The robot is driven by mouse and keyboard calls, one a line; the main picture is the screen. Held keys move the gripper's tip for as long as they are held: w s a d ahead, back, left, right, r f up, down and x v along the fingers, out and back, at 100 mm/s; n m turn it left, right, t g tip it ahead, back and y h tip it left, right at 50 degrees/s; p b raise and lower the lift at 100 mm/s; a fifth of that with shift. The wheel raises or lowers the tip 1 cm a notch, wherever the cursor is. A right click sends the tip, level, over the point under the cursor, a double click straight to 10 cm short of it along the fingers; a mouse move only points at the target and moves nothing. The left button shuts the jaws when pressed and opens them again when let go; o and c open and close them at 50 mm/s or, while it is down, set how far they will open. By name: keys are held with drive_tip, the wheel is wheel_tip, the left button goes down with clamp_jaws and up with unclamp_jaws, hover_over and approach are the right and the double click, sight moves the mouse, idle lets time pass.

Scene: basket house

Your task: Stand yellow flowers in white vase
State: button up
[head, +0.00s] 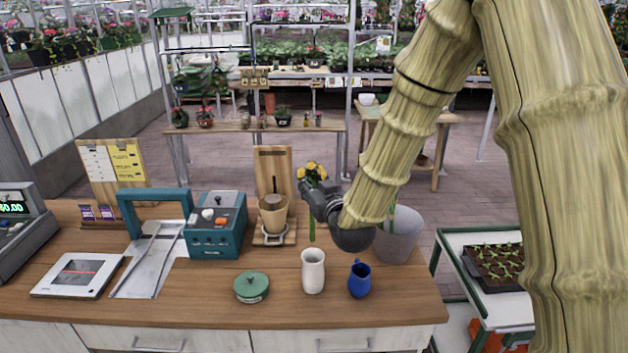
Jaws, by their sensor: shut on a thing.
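Yellow flowers (312,172) show at my gripper in the head view, with a green stem (312,229) hanging below it. My gripper (312,196) is shut on the flowers and holds them upright above the counter. The white vase (313,271) stands upright on the wooden counter, below the stem in the picture. The stem's lower end appears above and apart from the vase's mouth, though the depth between them is hard to judge. The fingers' grip on the stem is partly hidden by the gripper body.
A blue pitcher (359,279) stands just right of the vase, and a green lidded pot (251,287) stands left of it. A grey bucket (398,236) is behind my wrist. A pot on a wooden stand (273,216) and a teal machine (217,226) are farther left.

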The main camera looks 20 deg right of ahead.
drive_tip(key=shift+w+f, duration=0.25)
drive_tip(key=shift+f, duration=0.35)
drive_tip(key=b, duration=0.4)
hover_over(314, 224)
drive_tip(key=shift+f, duration=2.85)
drive_tip(key=shift+f+b, duration=2.55)
drive_tip(key=shift+f, duration=0.3)
drive_tip(key=shift+a, duration=0.1)
drive_tip(key=o, duration=1.2)
drive_tip(key=s+d, duration=0.1)
drive_tip(key=s, duration=1.1)
drive_tip(key=shift+r, duration=0.3)
